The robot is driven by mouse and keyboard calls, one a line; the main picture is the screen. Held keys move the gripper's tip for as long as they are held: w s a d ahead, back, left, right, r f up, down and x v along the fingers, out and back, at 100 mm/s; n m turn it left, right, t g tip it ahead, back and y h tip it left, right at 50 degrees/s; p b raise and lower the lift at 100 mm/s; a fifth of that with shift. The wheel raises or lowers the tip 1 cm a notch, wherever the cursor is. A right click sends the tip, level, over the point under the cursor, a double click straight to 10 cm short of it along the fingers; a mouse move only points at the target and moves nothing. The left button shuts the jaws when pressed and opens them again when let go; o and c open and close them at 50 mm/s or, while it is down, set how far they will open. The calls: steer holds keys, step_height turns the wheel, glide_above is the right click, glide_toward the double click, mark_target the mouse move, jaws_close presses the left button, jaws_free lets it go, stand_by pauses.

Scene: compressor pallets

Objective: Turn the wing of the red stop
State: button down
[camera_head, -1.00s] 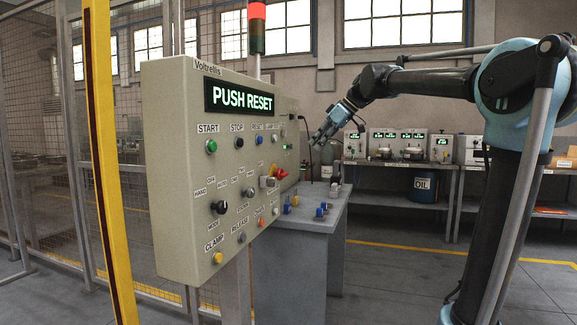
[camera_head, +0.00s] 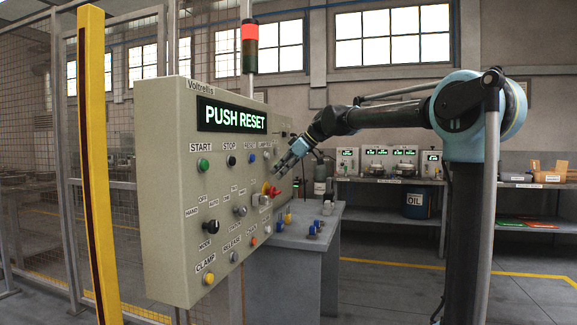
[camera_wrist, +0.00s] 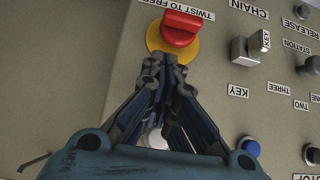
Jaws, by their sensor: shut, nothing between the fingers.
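The red stop is a red wing knob (camera_wrist: 180,28) on a yellow disc (camera_wrist: 155,38), at the top of the wrist view, beside the label "TWIST TO FREE". In the head view the red stop (camera_head: 273,192) is small on the right part of the panel. My gripper (camera_wrist: 163,72) is shut and empty, its fingertips just short of the yellow disc in the wrist view. In the head view my gripper (camera_head: 283,168) is in front of the panel, just above and right of the red stop. Whether the fingertips touch anything cannot be told.
The grey control panel (camera_head: 165,190) reads "PUSH RESET" on its display (camera_head: 232,117). A key switch (camera_wrist: 240,50) and a blue button (camera_wrist: 249,147) are near the gripper. A grey bench (camera_head: 290,243) stands beyond the panel. A yellow post (camera_head: 95,160) is at left.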

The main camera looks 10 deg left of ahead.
mark_target(277, 192)
steer(key=shift+d+f, duration=0.1)
steer(key=shift+f, duration=1.7)
steer(key=shift+s, duration=0.1)
